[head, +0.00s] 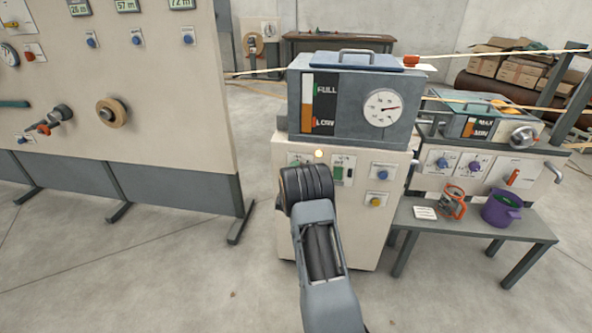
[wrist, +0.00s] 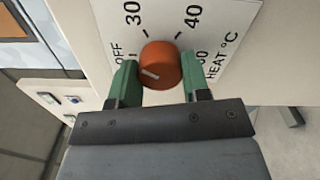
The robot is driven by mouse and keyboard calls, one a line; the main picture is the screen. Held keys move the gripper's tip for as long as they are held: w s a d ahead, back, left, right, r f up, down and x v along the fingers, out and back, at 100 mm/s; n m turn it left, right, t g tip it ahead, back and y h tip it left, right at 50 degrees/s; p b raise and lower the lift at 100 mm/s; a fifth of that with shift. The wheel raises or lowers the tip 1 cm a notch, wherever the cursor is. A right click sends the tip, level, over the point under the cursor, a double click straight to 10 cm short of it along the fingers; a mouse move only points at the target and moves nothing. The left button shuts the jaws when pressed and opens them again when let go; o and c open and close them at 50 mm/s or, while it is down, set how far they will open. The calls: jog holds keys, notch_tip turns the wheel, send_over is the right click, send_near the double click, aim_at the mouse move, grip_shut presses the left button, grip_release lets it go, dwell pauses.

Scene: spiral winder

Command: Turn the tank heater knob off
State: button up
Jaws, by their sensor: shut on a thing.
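The tank heater knob (wrist: 160,64) is orange and round, on a white plate marked OFF, 30, 40 and HEAT °C in the wrist view. A pale line on its face lies toward its left side, on the side of the OFF mark; I cannot tell whether it lines up exactly. My gripper (wrist: 157,70) has its green fingers on both sides of the knob, shut on it. In the head view my arm's dark wrist covers the knob and the fingers, in front of the cream cabinet (head: 347,222) under the grey tank (head: 345,110).
Beside my wrist the cabinet carries a green switch (head: 338,173), a blue button (head: 382,175) and a yellow button (head: 375,202). A low bench (head: 505,232) at the right holds a purple pot (head: 502,209). A large panel (head: 180,150) stands at the left. The floor between is clear.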

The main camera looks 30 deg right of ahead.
jog(key=n+p, duration=0.1)
jog(key=n, duration=0.5)
jog(key=shift+p, duration=0.35)
dwell(0.3)
jog(key=o, duration=0.9)
jog(key=shift+o, duration=0.2)
jog(key=p+v, duration=0.1)
jog(key=v, duration=1.3)
jog(key=shift+p, duration=0.35)
